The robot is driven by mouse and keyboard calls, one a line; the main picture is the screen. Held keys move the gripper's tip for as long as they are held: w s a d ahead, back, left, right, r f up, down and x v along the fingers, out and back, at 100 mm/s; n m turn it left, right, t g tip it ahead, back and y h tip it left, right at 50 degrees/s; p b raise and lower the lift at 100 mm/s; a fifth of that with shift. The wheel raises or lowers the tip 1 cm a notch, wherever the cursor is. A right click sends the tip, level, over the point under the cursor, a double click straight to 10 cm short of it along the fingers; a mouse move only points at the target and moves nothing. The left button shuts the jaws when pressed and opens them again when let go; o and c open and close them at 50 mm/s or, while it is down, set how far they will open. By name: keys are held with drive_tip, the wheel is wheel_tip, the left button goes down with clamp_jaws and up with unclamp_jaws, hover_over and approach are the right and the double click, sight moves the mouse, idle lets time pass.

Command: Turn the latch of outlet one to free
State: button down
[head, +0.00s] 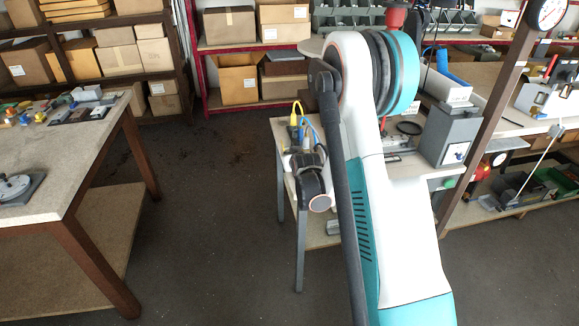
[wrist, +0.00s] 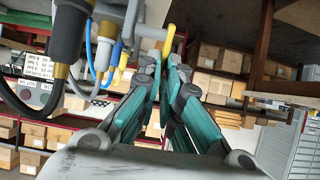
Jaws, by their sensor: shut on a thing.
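In the wrist view my gripper (wrist: 163,62), with teal and grey fingers, is closed on a narrow yellow lever (wrist: 169,38), which looks like an outlet latch. The lever's end shows between and just beyond the fingertips. In the head view the yellow connector (head: 295,122) and blue cable show left of my arm. My gripper's fingers are hidden there.
A grey box with a printed label (wrist: 38,65) stands left in the wrist view. In the head view a stone-topped bench (head: 60,150) is at left, and shelves with cardboard boxes (head: 240,80) stand behind. The floor between the benches is clear.

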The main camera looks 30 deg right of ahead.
drive_tip(key=t+b, duration=0.1)
drive_tip(key=b, duration=0.1)
drive_tip(key=s+t+b, duration=0.1)
drive_tip(key=b, duration=0.1)
drive_tip(key=t+h+b, duration=0.1)
drive_tip(key=t+b, duration=0.1)
drive_tip(key=shift+s+a+f+b, duration=0.25)
drive_tip(key=shift+s+f+b, duration=0.1)
drive_tip(key=shift+b, duration=0.05)
drive_tip(key=shift+r, duration=0.1)
drive_tip(key=c, duration=1.8)
unclamp_jaws()
wheel_tip(320, 180, up, 10)
